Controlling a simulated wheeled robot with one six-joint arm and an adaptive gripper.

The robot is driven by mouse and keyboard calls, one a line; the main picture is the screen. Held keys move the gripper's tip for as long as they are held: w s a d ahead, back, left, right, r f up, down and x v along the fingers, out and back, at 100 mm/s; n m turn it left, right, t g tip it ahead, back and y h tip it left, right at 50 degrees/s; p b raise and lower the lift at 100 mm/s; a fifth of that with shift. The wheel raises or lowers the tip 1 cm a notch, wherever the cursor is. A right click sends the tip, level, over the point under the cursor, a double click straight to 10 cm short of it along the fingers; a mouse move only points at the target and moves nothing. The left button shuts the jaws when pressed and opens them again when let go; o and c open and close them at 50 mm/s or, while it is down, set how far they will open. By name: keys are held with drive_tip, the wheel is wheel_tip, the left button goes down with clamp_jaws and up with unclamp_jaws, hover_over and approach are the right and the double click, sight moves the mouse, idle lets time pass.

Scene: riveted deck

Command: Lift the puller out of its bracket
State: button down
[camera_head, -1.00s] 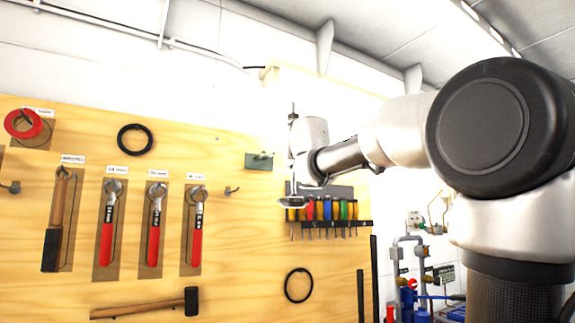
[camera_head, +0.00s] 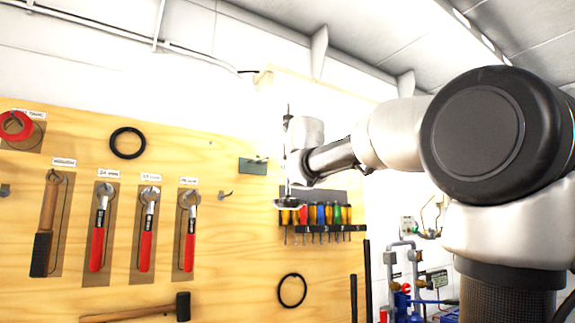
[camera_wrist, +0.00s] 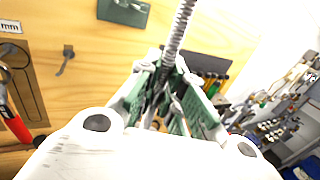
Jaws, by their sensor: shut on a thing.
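The puller (camera_wrist: 180,30) is a grey metal tool with a threaded rod standing up. In the head view its thin rod (camera_head: 288,112) rises above my gripper (camera_head: 294,165). In the wrist view my gripper (camera_wrist: 166,90) is shut around the puller's body, between green textured finger surfaces. The puller's lower part is largely hidden by the fingers. The bracket (camera_head: 253,166) is a small dark green plate with a short prong on the board, left of the puller. It shows empty in the wrist view (camera_wrist: 125,10), with a gap between it and the puller.
A screwdriver rack (camera_head: 322,228) is on the board close below and right of my gripper. Red-handled wrenches (camera_head: 146,230) and a hammer (camera_head: 140,310) hang to the left. A bare hook (camera_head: 225,195) sticks out left of the bracket. Pipes (camera_head: 390,275) stand at the right.

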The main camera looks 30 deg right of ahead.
drive_tip(key=s+d, duration=0.1)
drive_tip(key=s, duration=1.4)
drive_tip(key=shift+s, duration=0.3)
idle(0.9)
drive_tip(key=shift+d, duration=0.1)
